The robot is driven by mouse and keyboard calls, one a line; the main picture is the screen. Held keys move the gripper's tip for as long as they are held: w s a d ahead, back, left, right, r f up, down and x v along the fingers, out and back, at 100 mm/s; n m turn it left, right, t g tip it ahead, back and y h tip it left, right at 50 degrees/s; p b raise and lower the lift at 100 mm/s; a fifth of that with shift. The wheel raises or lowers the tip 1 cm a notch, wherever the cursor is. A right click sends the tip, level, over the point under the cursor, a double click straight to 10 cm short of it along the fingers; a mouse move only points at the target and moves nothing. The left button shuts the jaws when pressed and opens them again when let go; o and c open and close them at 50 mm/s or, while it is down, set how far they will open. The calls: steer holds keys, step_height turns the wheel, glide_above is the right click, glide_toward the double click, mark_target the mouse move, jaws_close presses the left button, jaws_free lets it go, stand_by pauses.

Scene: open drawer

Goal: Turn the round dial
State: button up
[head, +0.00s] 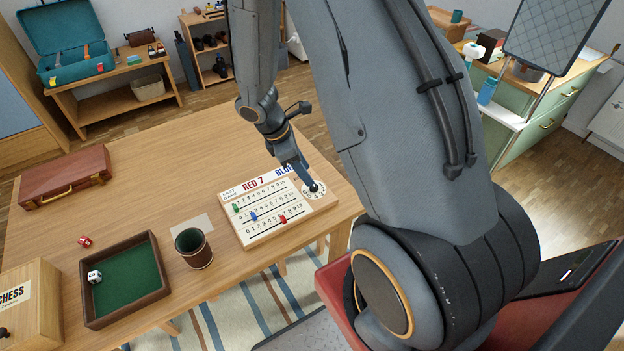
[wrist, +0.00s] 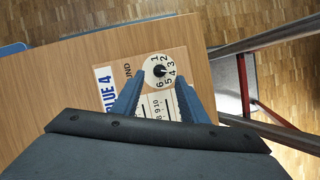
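The round dial (wrist: 151,63) is a white disc with numbers around a black knob (wrist: 160,71), at one end of the scoreboard. In the head view the dial (head: 321,194) is at the scoreboard's right end, partly covered by my gripper (head: 309,182). In the wrist view the blue fingers of my gripper (wrist: 161,86) stand apart with nothing between their tips, and the knob shows just beyond them. My gripper is low over the dial; I cannot tell whether it touches the knob.
The scoreboard (head: 244,231) has number rows with green, blue and red pegs and lies on the wooden table (head: 135,165). A dice cup (head: 193,249), a green-lined tray (head: 163,291), a chess box (head: 38,312) and a brown case (head: 65,178) stand to the left.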

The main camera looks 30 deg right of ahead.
mark_target(312, 187)
steer(key=shift+p+x, duration=0.5)
steer(key=shift+x, duration=2.35)
jaws_close()
steer(key=shift+m, duration=0.4)
steer(key=m+g, duration=0.1)
steer(key=m, duration=0.1)
steer(key=shift+w+m+y, duration=0.15)
steer(key=shift+m+y, duration=0.25)
steer(key=shift+d+m+g+y+b, duration=0.1)
steer(key=shift+m+g+y+b, duration=0.45)
steer(key=shift+m, duration=1.55)
steer(key=shift+g, duration=0.25)
